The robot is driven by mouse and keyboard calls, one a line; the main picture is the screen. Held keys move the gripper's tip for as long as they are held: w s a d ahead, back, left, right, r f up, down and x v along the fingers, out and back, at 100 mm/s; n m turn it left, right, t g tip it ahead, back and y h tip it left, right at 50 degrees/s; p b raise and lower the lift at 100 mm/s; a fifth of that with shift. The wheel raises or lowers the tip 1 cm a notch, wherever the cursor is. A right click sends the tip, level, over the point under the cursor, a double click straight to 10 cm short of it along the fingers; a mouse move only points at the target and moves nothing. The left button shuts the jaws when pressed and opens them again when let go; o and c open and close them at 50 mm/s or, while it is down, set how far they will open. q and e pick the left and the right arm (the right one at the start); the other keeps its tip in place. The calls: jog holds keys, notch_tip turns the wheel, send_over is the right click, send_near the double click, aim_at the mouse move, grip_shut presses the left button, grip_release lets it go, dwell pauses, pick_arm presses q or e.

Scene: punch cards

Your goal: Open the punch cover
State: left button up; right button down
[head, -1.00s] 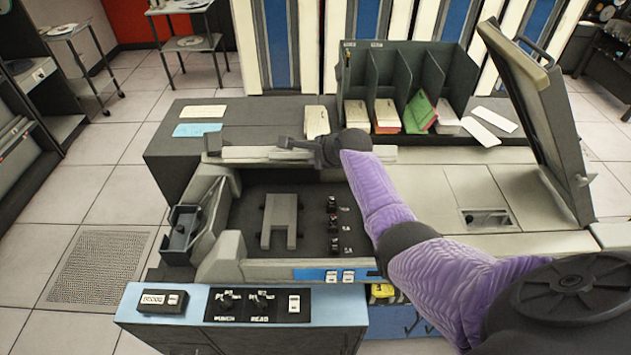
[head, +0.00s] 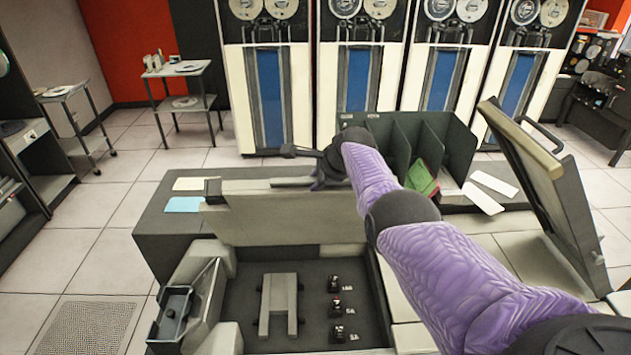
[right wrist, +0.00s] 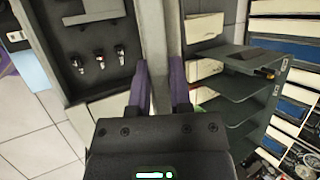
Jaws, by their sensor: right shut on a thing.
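The punch cover (head: 285,220) is a long pale grey panel along the back of the punch bed (head: 320,315). It stands raised, with its flat face showing above the open bed. My right gripper (head: 322,165) is at the cover's top edge in the head view. In the right wrist view the two purple fingers of my right gripper (right wrist: 160,85) are shut on the cover's pale edge (right wrist: 155,40). Part of the cover's right end is hidden behind my right arm in the head view. My left gripper is not in view.
A second, tilted cover (head: 550,190) stands open at the right. A dark divider rack (head: 455,150) with cards is behind my arm. Loose cards (head: 183,204) lie on the back left of the desk. Black switches (head: 336,308) sit in the open bed.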

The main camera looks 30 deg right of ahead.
jog(key=c, duration=0.6)
grip_release()
jog(key=shift+o, duration=0.2)
jog(key=a+p+v, duration=0.1)
jog(key=p+v, duration=0.4)
jog(key=v, duration=0.4)
jog(key=shift+s+d+r, duration=0.25)
jog(key=shift+d+r, duration=0.1)
jog(key=shift+d, duration=0.15)
